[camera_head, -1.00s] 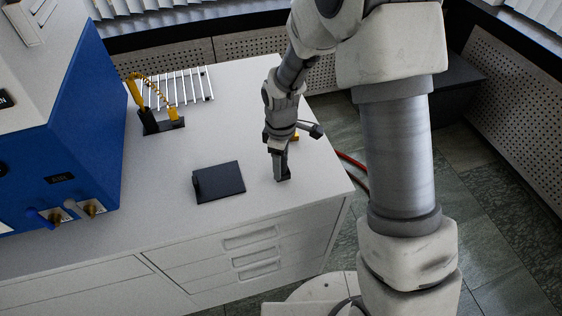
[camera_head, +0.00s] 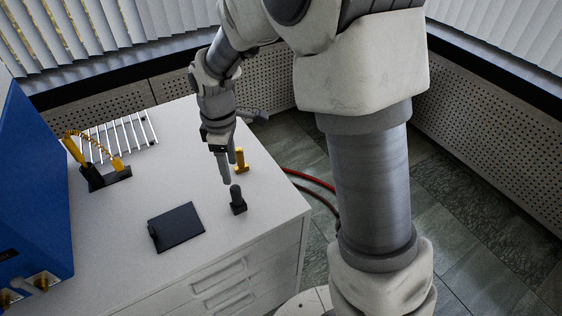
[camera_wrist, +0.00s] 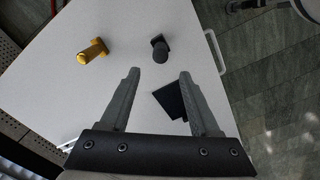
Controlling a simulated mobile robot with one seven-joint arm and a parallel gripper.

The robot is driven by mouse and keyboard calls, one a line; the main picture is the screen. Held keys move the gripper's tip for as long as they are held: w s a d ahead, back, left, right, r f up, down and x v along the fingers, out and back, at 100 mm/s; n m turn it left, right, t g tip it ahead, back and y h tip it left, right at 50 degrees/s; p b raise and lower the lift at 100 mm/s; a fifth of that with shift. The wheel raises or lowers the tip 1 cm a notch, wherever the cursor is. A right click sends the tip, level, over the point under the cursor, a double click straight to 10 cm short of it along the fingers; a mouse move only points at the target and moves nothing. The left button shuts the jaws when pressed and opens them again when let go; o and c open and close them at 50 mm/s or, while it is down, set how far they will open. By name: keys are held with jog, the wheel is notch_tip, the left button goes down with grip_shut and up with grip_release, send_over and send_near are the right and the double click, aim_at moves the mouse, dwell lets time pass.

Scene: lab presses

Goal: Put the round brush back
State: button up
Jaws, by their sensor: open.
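A dark upright piece (camera_head: 237,200) with a round body and square foot stands on the white bench, near its right edge. It also shows in the wrist view (camera_wrist: 160,50), ahead of and between my fingers. A yellow piece (camera_head: 241,160) with a round body stands behind it, and to its left in the wrist view (camera_wrist: 92,51). I see no bristles on either, so I cannot tell which is the round brush. My gripper (camera_head: 226,180) points down above the bench close to both. In the wrist view my gripper (camera_wrist: 159,73) is open, with nothing between the fingers.
A flat black plate (camera_head: 176,228) lies left of the dark piece. A yellow coiled tool on a black base (camera_head: 108,178) and a white rack (camera_head: 125,132) are at the back left. A blue machine (camera_head: 35,190) borders the left. Red hoses (camera_head: 308,180) run beside the bench.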

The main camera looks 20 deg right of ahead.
jog(key=s+d+r+m+t, duration=0.1)
jog(key=s+d+r+m, duration=0.25)
jog(key=r, duration=0.25)
jog(key=s+d+r+m+t, duration=0.2)
jog(key=s+d+r+m, duration=0.15)
jog(key=r, duration=0.25)
jog(key=s+d+r+m+t, duration=0.1)
jog(key=s+d+r+m, duration=0.1)
jog(key=s, duration=0.4)
jog(key=s+d+r+m+t, duration=0.1)
jog(key=s+d+r+m, duration=0.1)
jog(key=s+m, duration=0.3)
jog(key=shift+s+d+r+t, duration=0.3)
jog(key=shift+s+d+r, duration=0.1)
jog(key=shift+d, duration=0.5)
notch_tip(320, 180, up, 4)
jog(key=p, duration=0.3)
jog(key=shift+f+p, duration=0.2)
jog(key=shift+p, duration=0.15)
jog(key=shift+f, duration=0.2)
jog(key=shift+c, duration=1)
jog(key=shift+a, duration=0.2)
